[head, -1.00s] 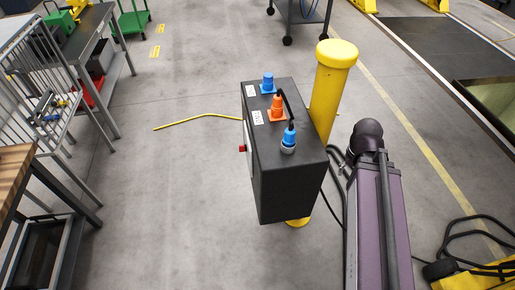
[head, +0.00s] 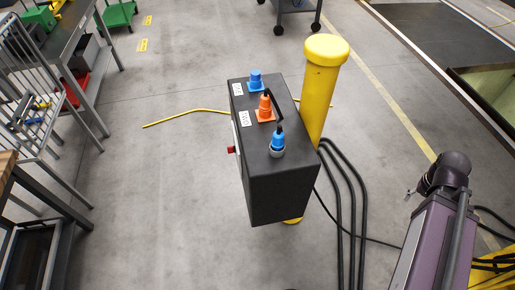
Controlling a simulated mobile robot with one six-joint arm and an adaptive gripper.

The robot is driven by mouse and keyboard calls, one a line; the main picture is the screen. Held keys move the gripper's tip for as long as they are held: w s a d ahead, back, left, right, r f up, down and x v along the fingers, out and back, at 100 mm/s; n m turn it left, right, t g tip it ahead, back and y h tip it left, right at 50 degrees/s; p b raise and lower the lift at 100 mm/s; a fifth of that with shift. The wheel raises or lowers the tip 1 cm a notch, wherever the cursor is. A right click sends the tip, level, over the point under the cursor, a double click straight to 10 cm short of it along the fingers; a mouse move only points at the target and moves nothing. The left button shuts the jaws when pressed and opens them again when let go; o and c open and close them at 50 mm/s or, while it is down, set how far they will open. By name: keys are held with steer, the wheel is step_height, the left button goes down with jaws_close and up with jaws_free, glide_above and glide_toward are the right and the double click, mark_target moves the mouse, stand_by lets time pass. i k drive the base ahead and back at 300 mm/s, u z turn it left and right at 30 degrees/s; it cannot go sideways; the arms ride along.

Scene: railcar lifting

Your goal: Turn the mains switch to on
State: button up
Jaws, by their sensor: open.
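A dark box (head: 272,180) is mounted on a yellow post. Blue sockets (head: 255,80) and (head: 277,145) and an orange one (head: 265,108) are on its top. A red knob (head: 231,149), which looks like the mains switch, sticks out from the box's left face. That face is seen almost edge-on, so the switch position cannot be read. My gripper (head: 409,194) is mostly hidden behind my purple arm at the lower right. Only a small grey piece shows, right of the box and apart from it and the knob.
The yellow post (head: 322,90) stands behind the box. Black cables (head: 350,190) hang and run across the floor between the box and my arm. A rack (head: 35,100) and benches line the left side. Floor left of the box is clear.

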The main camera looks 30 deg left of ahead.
mark_target(231, 149)
steer(key=z, duration=0.35)
steer(key=k, duration=1.5)
steer(key=u, duration=1.4)
steer(key=i, duration=0.65)
steer(key=z, duration=0.1)
